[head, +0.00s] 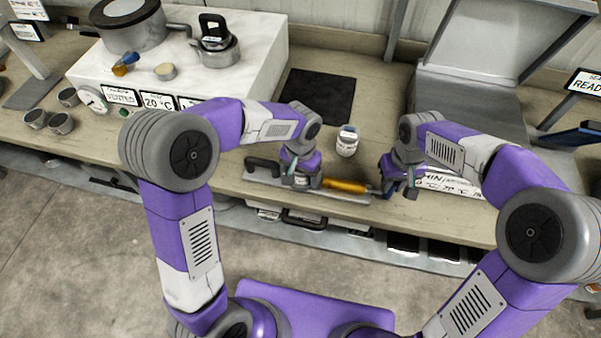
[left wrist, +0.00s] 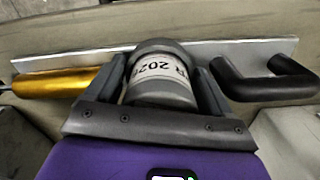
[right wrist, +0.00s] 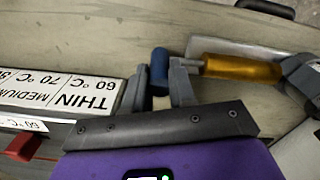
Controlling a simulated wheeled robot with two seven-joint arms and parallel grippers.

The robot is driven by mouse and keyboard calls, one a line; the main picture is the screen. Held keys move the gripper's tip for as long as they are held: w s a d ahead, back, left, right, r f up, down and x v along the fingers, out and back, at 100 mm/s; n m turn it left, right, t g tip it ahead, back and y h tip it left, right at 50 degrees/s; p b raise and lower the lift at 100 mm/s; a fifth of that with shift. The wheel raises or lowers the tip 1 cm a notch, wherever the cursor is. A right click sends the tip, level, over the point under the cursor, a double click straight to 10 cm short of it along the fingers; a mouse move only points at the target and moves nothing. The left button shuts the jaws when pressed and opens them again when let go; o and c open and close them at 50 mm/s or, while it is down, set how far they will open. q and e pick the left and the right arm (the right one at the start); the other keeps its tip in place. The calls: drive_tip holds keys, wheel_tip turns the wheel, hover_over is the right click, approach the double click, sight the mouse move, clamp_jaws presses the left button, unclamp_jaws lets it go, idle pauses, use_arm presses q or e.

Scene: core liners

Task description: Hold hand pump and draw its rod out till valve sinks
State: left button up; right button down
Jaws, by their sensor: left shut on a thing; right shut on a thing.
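The hand pump lies along the front of the bench on a metal plate (left wrist: 210,50). It has a gold barrel (head: 345,186), a grey labelled cylinder (left wrist: 162,72) and a black handle (head: 262,163) at the left. My left gripper (head: 301,180) is shut on the grey cylinder, one finger on each side. My right gripper (head: 397,190) is shut on the blue end grip (right wrist: 160,70) of the pump's rod, just right of the gold barrel. A short stretch of rod (right wrist: 190,65) shows between grip and barrel. I cannot tell which part is the valve.
A small white-lidded jar (head: 347,141) stands behind the pump. A black mat (head: 318,96) lies further back. A white box (head: 190,70) with a gauge, signs and pots is at the back left. A card (right wrist: 75,95) reading THIN lies beside my right gripper.

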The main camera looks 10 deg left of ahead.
use_arm(q)
drive_tip(key=shift+a, duration=0.1)
use_arm(e)
drive_tip(key=shift+d, duration=2.4)
drive_tip(key=shift+c, duration=1)
unclamp_jaws()
drive_tip(key=shift+a, duration=0.15)
wheel_tip(320, 180, up, 9)
use_arm(q)
drive_tip(key=o, duration=1.6)
wheel_tip(320, 180, up, 12)
drive_tip(key=shift+r, duration=0.1)
